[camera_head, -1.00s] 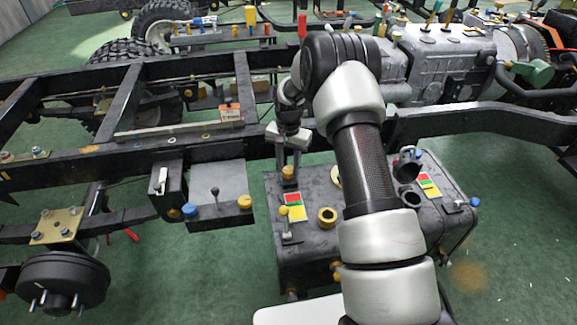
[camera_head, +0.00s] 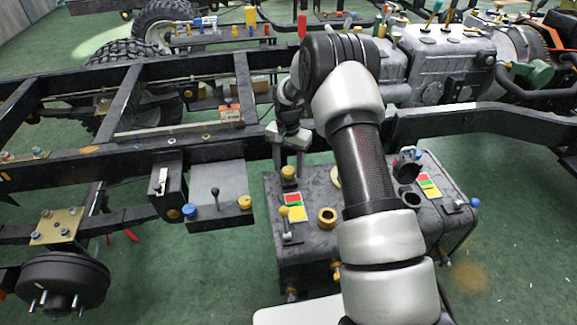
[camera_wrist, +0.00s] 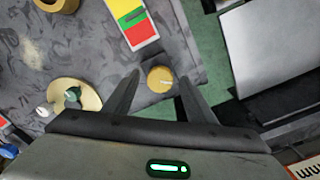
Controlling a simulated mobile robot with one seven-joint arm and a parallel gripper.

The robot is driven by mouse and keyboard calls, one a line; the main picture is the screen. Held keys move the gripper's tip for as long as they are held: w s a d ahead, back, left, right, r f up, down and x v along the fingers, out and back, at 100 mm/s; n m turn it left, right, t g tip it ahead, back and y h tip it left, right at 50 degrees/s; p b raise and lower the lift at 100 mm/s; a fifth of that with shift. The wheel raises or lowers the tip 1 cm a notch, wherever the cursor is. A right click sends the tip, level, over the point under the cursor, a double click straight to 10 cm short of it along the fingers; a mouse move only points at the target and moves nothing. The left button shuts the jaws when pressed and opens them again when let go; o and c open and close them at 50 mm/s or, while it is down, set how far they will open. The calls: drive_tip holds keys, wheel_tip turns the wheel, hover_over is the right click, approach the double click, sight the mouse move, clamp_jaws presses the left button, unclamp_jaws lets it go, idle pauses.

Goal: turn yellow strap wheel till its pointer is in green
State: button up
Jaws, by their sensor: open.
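The yellow strap wheel (camera_head: 289,172) is a small round knob near the left back edge of the grey tank top (camera_head: 312,190). In the wrist view, the wheel (camera_wrist: 160,79) shows a short pale mark toward its right side; I cannot tell for sure whether this is its pointer, or which colour it points at. My gripper (camera_head: 289,154) is open just above the wheel. In the wrist view, its fingers (camera_wrist: 158,75) stand apart on either side of the wheel, with gaps. A red, green and yellow card (camera_wrist: 138,22) lies beside the wheel.
A yellow-topped lever (camera_head: 284,213) and a yellow ring (camera_head: 327,216) stand nearer the front of the tank. The black frame rail (camera_head: 230,148) runs close behind my gripper. A grey bracket plate (camera_head: 220,187) with knobs is left of the tank.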

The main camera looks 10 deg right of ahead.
sight(288, 170)
wheel_tip(288, 170, up, 17)
drive_tip(key=p, duration=0.3)
drive_tip(key=shift+r, duration=0.15)
idle(1.2)
